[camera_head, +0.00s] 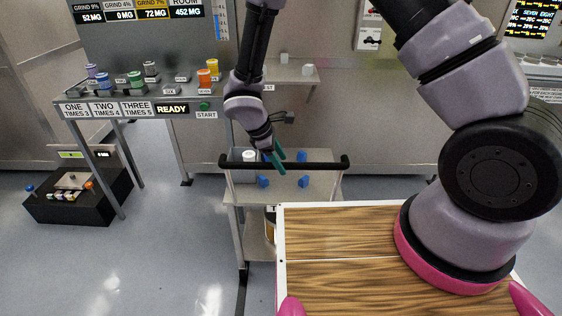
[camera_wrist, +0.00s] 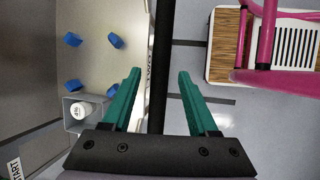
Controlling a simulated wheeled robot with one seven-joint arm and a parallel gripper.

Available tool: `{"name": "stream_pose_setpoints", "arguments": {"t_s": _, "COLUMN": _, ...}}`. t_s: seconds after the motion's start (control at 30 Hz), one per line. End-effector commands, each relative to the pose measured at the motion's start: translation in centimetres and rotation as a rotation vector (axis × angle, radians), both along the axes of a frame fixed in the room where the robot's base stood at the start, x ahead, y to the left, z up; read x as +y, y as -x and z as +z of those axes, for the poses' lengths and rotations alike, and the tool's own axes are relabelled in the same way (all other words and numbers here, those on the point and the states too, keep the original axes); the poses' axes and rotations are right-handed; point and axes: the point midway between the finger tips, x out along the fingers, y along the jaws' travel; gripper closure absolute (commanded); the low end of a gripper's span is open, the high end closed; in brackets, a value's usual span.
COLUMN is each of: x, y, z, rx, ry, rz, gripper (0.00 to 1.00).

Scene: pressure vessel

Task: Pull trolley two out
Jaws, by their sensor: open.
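Trolley two (camera_head: 325,192) is a grey two-level trolley in the middle of the head view, and its top also shows in the wrist view (camera_wrist: 105,65) with a "TWO" label on its edge. Its black handle bar (camera_head: 315,165) runs along the near side; in the wrist view the bar (camera_wrist: 165,35) runs upright between my fingers. My gripper (camera_head: 278,162) is open with green fingers, one on each side of the bar, and clear gaps show on both sides in the wrist view (camera_wrist: 158,75).
Blue blocks (camera_head: 263,181) and a white-lidded jar (camera_head: 249,156) in a grey holder stand on the trolley top. A grey bench (camera_head: 230,104) with coloured jars is behind left. A black box (camera_head: 75,205) lies on the floor at left. My wood-topped deck is near right. Floor in front left is clear.

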Motion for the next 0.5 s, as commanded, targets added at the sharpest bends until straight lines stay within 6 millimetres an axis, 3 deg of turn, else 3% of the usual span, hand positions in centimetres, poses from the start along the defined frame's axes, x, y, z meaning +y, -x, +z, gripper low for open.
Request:
{"name": "stream_pose_setpoints", "arguments": {"t_s": 0.33, "x": -0.19, "y": -0.11, "z": -0.48, "rx": -0.001, "ry": -0.001, "rz": 0.001, "gripper": 0.41}}
{"name": "stream_pose_setpoints", "arguments": {"t_s": 0.37, "x": -0.19, "y": -0.11, "z": -0.48, "rx": -0.001, "ry": -0.001, "rz": 0.001, "gripper": 0.44}}
{"name": "stream_pose_setpoints", "arguments": {"t_s": 0.5, "x": -0.18, "y": -0.11, "z": -0.47, "rx": -0.001, "ry": -0.001, "rz": 0.001, "gripper": 0.98}}
